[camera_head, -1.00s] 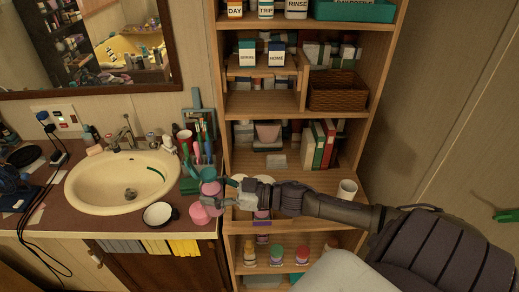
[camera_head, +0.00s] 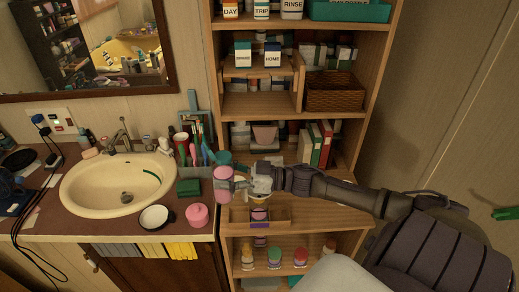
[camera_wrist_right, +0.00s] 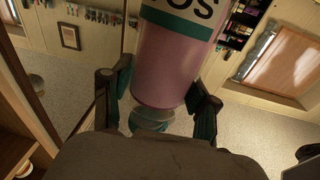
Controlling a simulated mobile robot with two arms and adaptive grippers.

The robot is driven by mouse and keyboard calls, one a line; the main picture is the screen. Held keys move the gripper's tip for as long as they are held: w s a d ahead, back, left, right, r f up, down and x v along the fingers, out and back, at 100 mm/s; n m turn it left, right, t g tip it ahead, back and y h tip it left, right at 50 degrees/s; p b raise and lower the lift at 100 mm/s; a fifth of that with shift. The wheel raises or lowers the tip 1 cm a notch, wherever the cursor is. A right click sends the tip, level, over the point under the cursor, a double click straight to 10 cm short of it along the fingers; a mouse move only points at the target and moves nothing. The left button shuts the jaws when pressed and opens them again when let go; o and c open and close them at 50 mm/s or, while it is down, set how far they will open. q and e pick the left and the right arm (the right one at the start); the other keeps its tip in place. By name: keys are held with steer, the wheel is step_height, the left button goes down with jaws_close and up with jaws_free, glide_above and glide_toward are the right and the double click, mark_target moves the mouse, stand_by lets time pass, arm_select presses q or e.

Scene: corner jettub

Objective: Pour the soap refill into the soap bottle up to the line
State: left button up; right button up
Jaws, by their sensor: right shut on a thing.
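My right gripper (camera_head: 232,184) is shut on a pink bottle (camera_head: 223,180) near the right end of the counter, beside the shelf unit. In the right wrist view the pink bottle (camera_wrist_right: 176,65) fills the space between the two fingers (camera_wrist_right: 155,103). It has a teal band and a pale label ending in "OS", with a greenish narrower part at its lower end. I cannot tell whether it is the refill or the soap bottle, and no fill line can be made out. A pink rounded container (camera_head: 197,215) stands on the counter's front right. My left gripper is not in view.
A brush holder (camera_head: 198,152) and a green block (camera_head: 188,187) stand close behind. The shelf unit (camera_head: 355,160) holds an open box (camera_head: 260,219) below my arm.

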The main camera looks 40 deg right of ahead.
mark_target(230, 165)
steer(key=shift+s+d+r+m+t+y+b, duration=0.1)
steer(key=shift+d+r+m+t+y+b, duration=0.15)
steer(key=shift+r+m+t+y+b, duration=0.3)
steer(key=shift+d+r+m+t+y+b, duration=0.25)
steer(key=shift+r+m+t+b, duration=0.3)
steer(key=shift+r, duration=0.25)
steer(key=shift+d+m+t+b, duration=0.15)
steer(key=shift+m+t+b, duration=0.2)
steer(key=shift+b, duration=0.5)
steer(key=shift+s+d+r+m+t+b, duration=0.1)
steer(key=shift+d+r+m+t+b, duration=0.2)
steer(key=shift+m+t+b, duration=0.3)
steer(key=shift+s+d+r+m+t+b, duration=0.1)
steer(key=shift+d+r+m+t+b, duration=0.15)
steer(key=shift+m+t+b, duration=0.3)
steer(key=shift+w+a+r+m+t+b, duration=0.1)
steer(key=shift+r+m+t+b, duration=0.2)
steer(key=shift+m+t, duration=0.3)
steer(key=shift+r+m+t+b, duration=0.2)
steer(key=shift+m+t+b, duration=0.2)
steer(key=shift+m+t, duration=0.15)
steer(key=shift+a+f+m+t+b, duration=0.1)
steer(key=shift+f+m+t+b, duration=0.25)
steer(key=shift+f+b, duration=0.4)
steer(key=shift+f+m+t+h+b, duration=0.1)
steer(key=shift+m+t+h+b, duration=0.2)
steer(key=shift+t+h+b, duration=0.15)
steer(key=shift+m, duration=0.3)
